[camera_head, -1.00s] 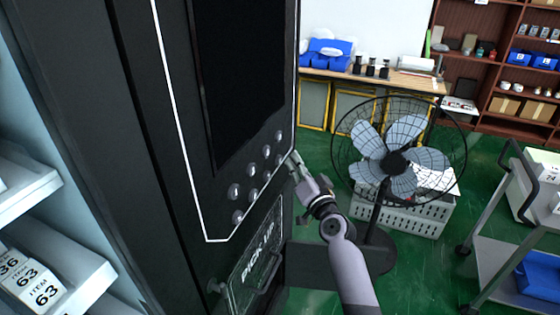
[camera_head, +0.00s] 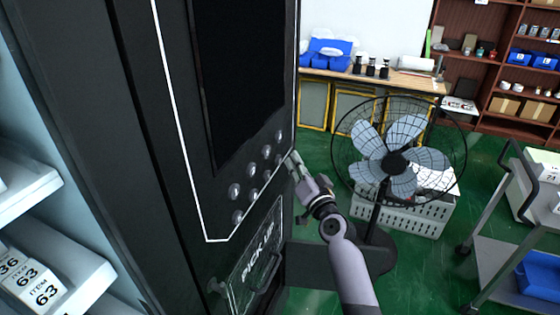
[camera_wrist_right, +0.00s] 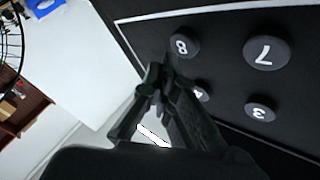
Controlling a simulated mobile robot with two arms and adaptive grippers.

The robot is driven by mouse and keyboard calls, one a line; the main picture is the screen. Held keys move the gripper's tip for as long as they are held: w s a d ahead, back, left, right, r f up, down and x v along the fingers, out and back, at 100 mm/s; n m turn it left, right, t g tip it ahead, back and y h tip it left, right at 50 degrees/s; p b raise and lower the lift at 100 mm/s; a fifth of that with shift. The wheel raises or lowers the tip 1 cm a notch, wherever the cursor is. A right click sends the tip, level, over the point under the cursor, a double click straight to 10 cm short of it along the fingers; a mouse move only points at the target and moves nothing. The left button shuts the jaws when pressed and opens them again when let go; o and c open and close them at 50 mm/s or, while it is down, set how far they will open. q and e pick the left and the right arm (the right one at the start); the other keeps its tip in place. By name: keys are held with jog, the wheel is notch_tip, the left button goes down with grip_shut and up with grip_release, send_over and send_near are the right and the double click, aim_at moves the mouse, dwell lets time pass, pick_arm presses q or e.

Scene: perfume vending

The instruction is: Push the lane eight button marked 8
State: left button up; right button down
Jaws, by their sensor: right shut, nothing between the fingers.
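The button marked 8 (camera_wrist_right: 185,44) is a round dark knob on a black panel in the right wrist view. The button marked 7 (camera_wrist_right: 266,51) is beside it, the button marked 3 (camera_wrist_right: 261,109) is below, and another button, partly hidden by my fingers, is near it. My right gripper (camera_wrist_right: 156,78) is shut and empty, its tips just short of button 8 in that view; contact cannot be told. In the head view my right gripper (camera_head: 293,158) is beside the right end of the button rows, where the numbers are too small to read. My left gripper is out of view.
The black vending machine carries a dark screen (camera_head: 235,85) above the buttons and a PICK UP door (camera_head: 255,262) below. A standing fan (camera_head: 395,160) and a grey crate (camera_head: 405,215) are right of my arm. A trolley (camera_head: 510,240) stands further right on green floor.

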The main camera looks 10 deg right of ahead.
dwell(0.4)
jog(key=shift+w+a, duration=0.25)
jog(key=shift+a, duration=0.15)
jog(key=shift+w+a, duration=0.2)
jog(key=shift+a, duration=0.15)
dwell(0.7)
dwell(0.3)
jog(key=shift+s+d, duration=0.45)
jog(key=shift+d, duration=0.25)
jog(key=s+d, duration=0.1)
jog(key=d, duration=0.1)
jog(key=s+d, duration=0.1)
jog(key=d, duration=0.1)
jog(key=shift+s, duration=0.4)
dwell(0.3)
